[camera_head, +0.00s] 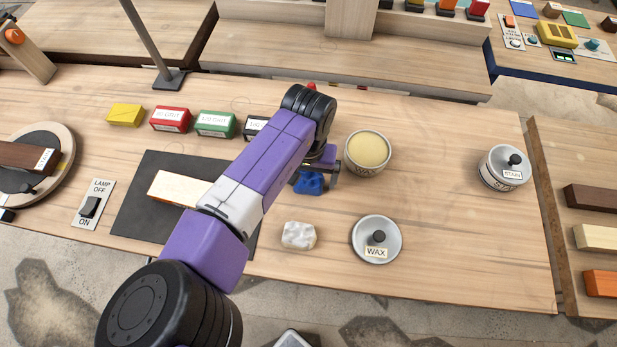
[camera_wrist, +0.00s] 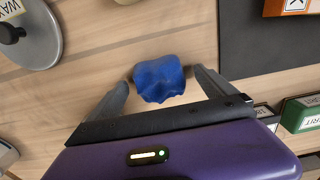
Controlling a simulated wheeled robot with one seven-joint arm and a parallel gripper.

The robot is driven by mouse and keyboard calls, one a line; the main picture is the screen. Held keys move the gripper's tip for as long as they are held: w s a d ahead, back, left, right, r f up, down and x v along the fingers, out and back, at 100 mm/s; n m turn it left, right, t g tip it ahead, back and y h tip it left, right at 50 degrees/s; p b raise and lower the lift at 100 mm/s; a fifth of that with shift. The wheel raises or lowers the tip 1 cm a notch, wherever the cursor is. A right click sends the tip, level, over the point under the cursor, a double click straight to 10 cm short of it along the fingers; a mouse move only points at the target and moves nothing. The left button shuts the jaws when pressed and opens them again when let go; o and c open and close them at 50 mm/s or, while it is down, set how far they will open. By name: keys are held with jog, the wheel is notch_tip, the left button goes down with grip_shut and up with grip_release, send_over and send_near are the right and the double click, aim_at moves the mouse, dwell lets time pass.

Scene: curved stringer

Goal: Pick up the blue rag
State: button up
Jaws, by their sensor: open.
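The blue rag (camera_head: 308,182) is a crumpled cloth on the wooden bench, just right of the dark mat. In the head view my arm and gripper partly cover it. It shows whole in the wrist view (camera_wrist: 159,78), lying between the two fingers. My gripper (camera_wrist: 158,84) is open and empty, with a finger on either side of the rag. The fingertips look close to the rag; I cannot tell whether they touch it. In the head view my gripper (camera_head: 318,168) is over the rag and mostly hidden by my arm.
A white rag (camera_head: 298,235), the wax lid (camera_head: 377,240) and an open wax tin (camera_head: 367,153) stand near. A stain tin (camera_head: 504,167) is at right. The dark mat (camera_head: 150,220) holds a light wood block. Red (camera_head: 170,119) and green (camera_head: 215,124) boxes stand behind.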

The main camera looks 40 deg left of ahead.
aim_at(308, 175)
jog(key=c, duration=1.4)
jog(key=shift+r, duration=0.1)
notch_tip(308, 175, up, 20)
jog(key=shift+f+b, duration=0.1)
jog(key=shift+b, duration=0.7)
